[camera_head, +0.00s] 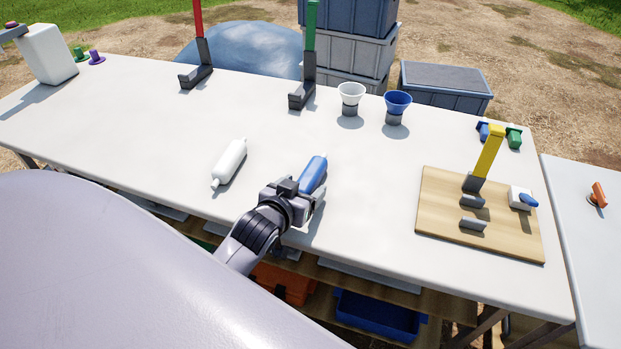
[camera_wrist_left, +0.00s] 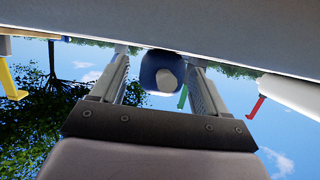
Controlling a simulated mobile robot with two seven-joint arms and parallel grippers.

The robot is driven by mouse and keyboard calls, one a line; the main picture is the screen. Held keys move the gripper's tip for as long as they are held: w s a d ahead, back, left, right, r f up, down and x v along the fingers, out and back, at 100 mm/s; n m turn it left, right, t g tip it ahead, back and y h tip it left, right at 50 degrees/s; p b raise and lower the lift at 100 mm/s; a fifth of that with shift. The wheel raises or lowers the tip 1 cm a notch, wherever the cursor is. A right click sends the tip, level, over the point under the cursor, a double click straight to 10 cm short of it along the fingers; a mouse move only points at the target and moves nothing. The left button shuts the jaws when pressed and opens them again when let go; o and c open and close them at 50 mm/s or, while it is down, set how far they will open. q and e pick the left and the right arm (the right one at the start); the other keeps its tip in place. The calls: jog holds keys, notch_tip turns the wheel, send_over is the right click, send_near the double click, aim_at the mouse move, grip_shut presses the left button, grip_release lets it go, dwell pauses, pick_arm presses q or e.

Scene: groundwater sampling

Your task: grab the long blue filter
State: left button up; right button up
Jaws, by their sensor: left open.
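The long blue filter (camera_head: 314,174) lies on the white table near its front edge, its far end showing past my left gripper. My left gripper (camera_head: 305,194) is over the near end of the filter, jaws open. In the left wrist view the blue filter (camera_wrist_left: 149,71) shows end-on between the two spread fingers (camera_wrist_left: 158,75), with a gap on each side. The gripper hides the filter's near part in the head view. My right gripper is in neither view.
A white filter (camera_head: 229,163) lies to the left. A white funnel cup (camera_head: 351,93) and a blue one (camera_head: 397,102) stand behind. A wooden board (camera_head: 440,198) with a yellow-handled lever (camera_head: 489,152) is at the right.

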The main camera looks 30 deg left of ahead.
pick_arm(q)
jog(key=c, duration=1.1)
jog(key=shift+r, duration=0.1)
